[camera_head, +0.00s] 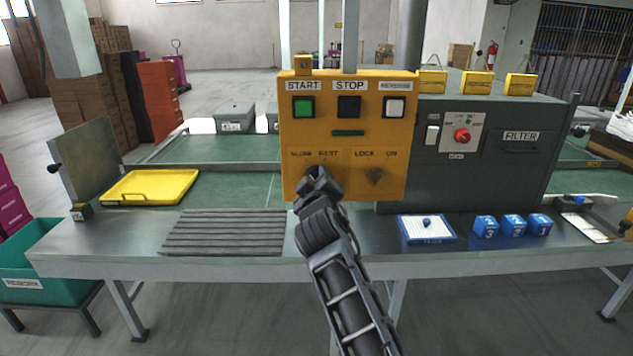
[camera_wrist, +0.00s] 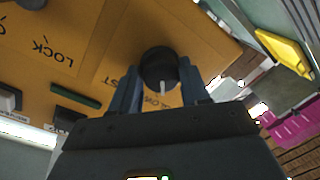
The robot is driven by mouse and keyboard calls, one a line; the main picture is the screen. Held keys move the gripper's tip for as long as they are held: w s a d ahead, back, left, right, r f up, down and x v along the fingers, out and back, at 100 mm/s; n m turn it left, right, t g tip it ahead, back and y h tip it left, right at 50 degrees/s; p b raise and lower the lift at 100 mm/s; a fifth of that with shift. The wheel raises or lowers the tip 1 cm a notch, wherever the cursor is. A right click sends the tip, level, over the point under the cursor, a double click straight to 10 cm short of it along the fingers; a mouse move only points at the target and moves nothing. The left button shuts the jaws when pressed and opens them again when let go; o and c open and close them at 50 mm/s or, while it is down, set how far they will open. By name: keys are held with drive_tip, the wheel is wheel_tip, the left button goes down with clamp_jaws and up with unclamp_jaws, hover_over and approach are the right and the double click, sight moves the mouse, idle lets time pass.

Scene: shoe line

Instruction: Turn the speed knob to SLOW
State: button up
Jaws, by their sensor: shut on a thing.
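The yellow control panel (camera_head: 345,135) stands upright on the bench, with SLOW and FAST printed above its left knob. My gripper (camera_head: 318,185) covers that knob in the head view. In the wrist view, which is upside down, my gripper (camera_wrist: 158,80) is shut on the black speed knob (camera_wrist: 158,66), one finger on each side. The knob's white pointer line points down in that picture, towards a partly hidden label that seems to read SLOW (camera_wrist: 156,103). The end of FAST (camera_wrist: 112,80) shows to its left.
The LOCK/ON knob (camera_head: 376,176) is right of my gripper. Above are the green START button (camera_head: 303,107), black STOP button (camera_head: 349,106) and a white button (camera_head: 394,106). A dark machine with a red knob (camera_head: 462,135) stands right; a yellow tray (camera_head: 150,187) lies left.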

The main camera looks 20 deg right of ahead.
drive_tip(key=shift+w+a+r, duration=0.1)
drive_tip(key=shift+a, duration=0.15)
drive_tip(key=o, duration=0.8)
drive_tip(key=shift+c, duration=0.2)
drive_tip(key=shift+o, duration=1.3)
drive_tip(key=shift+d, duration=0.15)
drive_tip(key=b+v, duration=0.1)
drive_tip(key=v, duration=0.6)
drive_tip(key=shift+s, duration=0.4)
